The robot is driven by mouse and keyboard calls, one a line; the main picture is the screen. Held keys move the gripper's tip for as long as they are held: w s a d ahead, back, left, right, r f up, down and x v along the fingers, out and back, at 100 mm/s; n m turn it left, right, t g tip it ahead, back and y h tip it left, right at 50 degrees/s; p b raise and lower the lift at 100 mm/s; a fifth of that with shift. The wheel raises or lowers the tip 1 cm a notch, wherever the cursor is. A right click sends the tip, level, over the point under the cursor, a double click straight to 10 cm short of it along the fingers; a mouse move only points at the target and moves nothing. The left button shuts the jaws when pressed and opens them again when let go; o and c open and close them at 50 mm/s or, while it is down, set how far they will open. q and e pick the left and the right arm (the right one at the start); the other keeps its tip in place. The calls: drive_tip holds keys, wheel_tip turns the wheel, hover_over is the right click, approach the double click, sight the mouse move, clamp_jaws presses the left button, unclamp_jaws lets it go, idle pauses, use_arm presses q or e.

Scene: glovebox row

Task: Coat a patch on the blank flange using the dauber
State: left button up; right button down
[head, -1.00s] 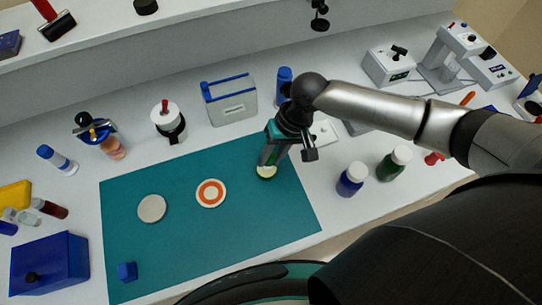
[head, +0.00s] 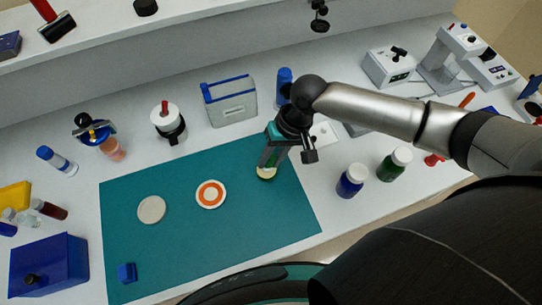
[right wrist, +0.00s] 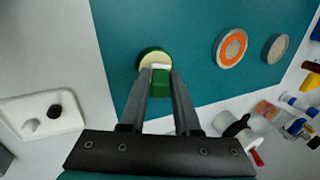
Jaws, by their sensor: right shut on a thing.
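My right gripper (head: 272,152) points down over the right part of the teal mat. It is shut on a green piece with a white end, which looks like the dauber (right wrist: 160,80). Just beyond the white end is a round cream patch with a dark green rim (right wrist: 154,53), like a shallow dish; I cannot tell whether they touch. It also shows under the fingertips in the head view (head: 265,174). A plain beige disc (head: 151,210), which looks like the blank flange, lies flat on the mat's left part. My left gripper is not in view.
A disc with an orange ring (head: 211,194) lies between the plain disc and the gripper. A small blue block (head: 127,272) is at the teal mat's (head: 215,250) front left. Blue (head: 351,181) and green (head: 394,164) bottles stand right of the mat. The mat's front middle is clear.

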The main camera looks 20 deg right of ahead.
drive_tip(key=shift+f, duration=0.35)
drive_tip(key=shift+s+f+p, duration=0.15)
drive_tip(key=shift+p, duration=0.15)
idle(2.2)
wheel_tip(320, 180, up, 7)
drive_tip(key=p, duration=0.8)
drive_tip(key=shift+p, duration=0.4)
idle(0.5)
drive_tip(key=shift+w, duration=0.2)
drive_tip(key=d+b+v, duration=0.1)
drive_tip(key=b+v, duration=0.8)
drive_tip(key=b, duration=0.9)
drive_tip(key=shift+s+d+f+n, duration=0.15)
drive_tip(key=shift+s+f+n, duration=0.05)
drive_tip(key=shift+s+n, duration=0.2)
